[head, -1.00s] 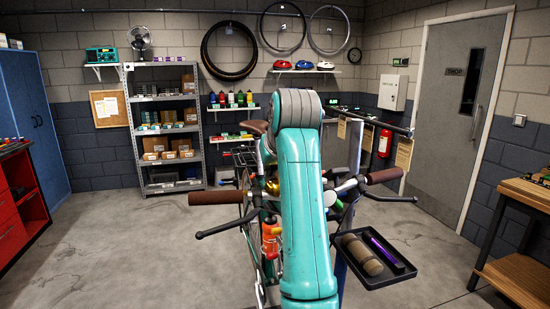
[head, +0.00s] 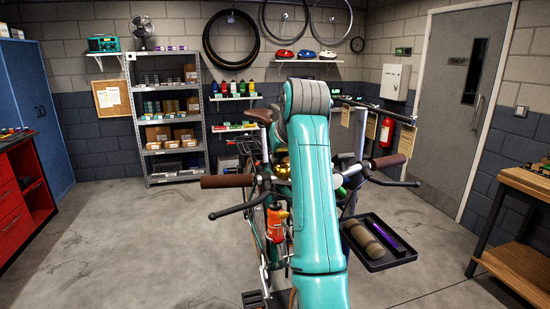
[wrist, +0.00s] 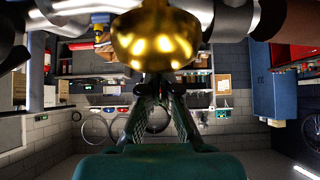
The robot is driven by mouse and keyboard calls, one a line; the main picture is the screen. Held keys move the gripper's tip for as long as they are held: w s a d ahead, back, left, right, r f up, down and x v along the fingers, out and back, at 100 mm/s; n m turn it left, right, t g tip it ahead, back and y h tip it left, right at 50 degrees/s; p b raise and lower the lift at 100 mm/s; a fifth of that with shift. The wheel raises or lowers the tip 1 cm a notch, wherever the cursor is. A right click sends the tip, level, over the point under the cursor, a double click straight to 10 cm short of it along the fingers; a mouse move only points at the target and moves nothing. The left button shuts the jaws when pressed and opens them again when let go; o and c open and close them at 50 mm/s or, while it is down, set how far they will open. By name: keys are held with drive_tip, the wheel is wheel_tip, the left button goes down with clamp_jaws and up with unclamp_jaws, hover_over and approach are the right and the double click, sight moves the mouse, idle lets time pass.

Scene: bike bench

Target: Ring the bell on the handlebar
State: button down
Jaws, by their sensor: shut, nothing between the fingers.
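The gold bell (wrist: 155,35) fills the top middle of the wrist view, very close to the camera. My gripper (wrist: 153,82) is shut and empty, with its fingertips just below the bell in that picture. I cannot tell whether they touch it. In the head view a small part of the bell (head: 282,163) shows at the left edge of my teal arm. The handlebar's left brown grip (head: 228,181) and right brown grip (head: 388,161) stick out on either side of my arm. My arm hides the handlebar's middle and my gripper in the head view.
A black tray (head: 392,262) with a brown roll and a purple item sits right of my arm. An orange bottle (head: 275,222) is on the bike frame. A workbench (head: 525,183) stands at the right edge. Open floor (head: 140,240) lies to the left.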

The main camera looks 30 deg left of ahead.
drive_tip(key=shift+w+f, duration=0.1)
drive_tip(key=shift+f, duration=0.05)
drive_tip(key=shift+w+a+f, duration=0.2)
drive_tip(key=shift+a+f, duration=0.15)
drive_tip(key=shift+f, duration=0.25)
idle(0.3)
drive_tip(key=shift+r, duration=0.2)
idle(0.3)
drive_tip(key=shift+r, duration=0.95)
wheel_tip(320, 180, up, 4)
drive_tip(key=shift+s+d, duration=0.1)
drive_tip(key=shift+d, duration=0.05)
drive_tip(key=v, duration=0.9)
drive_tip(key=shift+s+d, duration=0.15)
